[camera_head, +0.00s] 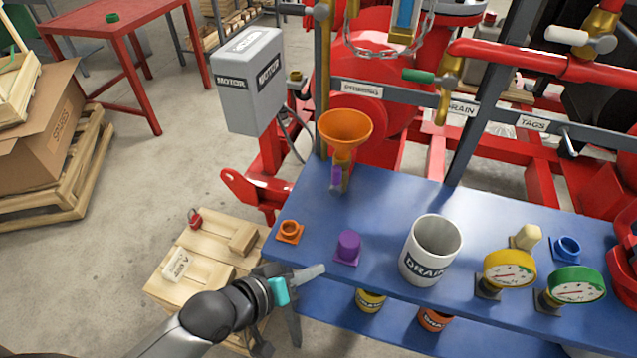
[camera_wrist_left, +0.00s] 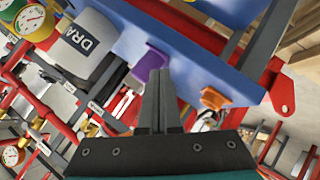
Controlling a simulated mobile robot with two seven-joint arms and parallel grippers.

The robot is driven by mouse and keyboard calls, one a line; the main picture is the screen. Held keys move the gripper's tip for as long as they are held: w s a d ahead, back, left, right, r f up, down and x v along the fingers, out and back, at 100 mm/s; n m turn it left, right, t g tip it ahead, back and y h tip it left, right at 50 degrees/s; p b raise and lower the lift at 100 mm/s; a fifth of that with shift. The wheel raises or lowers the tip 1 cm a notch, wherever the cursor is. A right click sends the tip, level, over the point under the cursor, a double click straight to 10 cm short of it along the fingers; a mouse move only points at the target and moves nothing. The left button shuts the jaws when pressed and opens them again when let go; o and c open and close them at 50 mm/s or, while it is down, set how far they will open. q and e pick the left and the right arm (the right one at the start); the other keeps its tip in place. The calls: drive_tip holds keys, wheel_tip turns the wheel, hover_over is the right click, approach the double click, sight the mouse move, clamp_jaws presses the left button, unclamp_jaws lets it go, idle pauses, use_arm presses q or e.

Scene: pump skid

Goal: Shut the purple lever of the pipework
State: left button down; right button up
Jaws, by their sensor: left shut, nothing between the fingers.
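The purple lever (camera_head: 336,180) sits on the brass valve below the orange funnel (camera_head: 345,128), at the back edge of the blue bench (camera_head: 390,215). It looks short and roughly upright in the picture; its exact angle is hard to tell. My left gripper (camera_head: 318,271) is shut and empty at the bench's front edge, apart from the lever and nearer to me. In the left wrist view its fingers (camera_wrist_left: 160,100) are together, pointing toward a purple capped fitting (camera_wrist_left: 150,62). I cannot make out the lever there. My right gripper is not in view.
The DRAIN mug (camera_head: 431,250) and gauges (camera_head: 510,272) stand to the right. A grey motor box (camera_head: 250,82) is back left.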

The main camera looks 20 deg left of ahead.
use_arm(q)
drive_tip(key=w+a+r+n+t, duration=0.5)
drive_tip(key=a+n+t, duration=0.2)
drive_tip(key=a+n, duration=0.3)
drive_tip(key=shift+a+r+h, duration=0.15)
drive_tip(key=shift+r+h, duration=0.05)
drive_tip(key=shift+h, duration=0.1)
approach(336, 183)
drive_tip(key=w+a+r, duration=0.1)
drive_tip(key=w+a, duration=0.2)
drive_tip(key=w, duration=0.2)
drive_tip(key=w+d, duration=0.2)
drive_tip(key=d, duration=0.1)
drive_tip(key=shift+d, duration=0.25)
drive_tip(key=shift+d+r+m+p, duration=0.15)
drive_tip(key=shift+m+p, duration=0.15)
drive_tip(key=shift+p, duration=0.2)
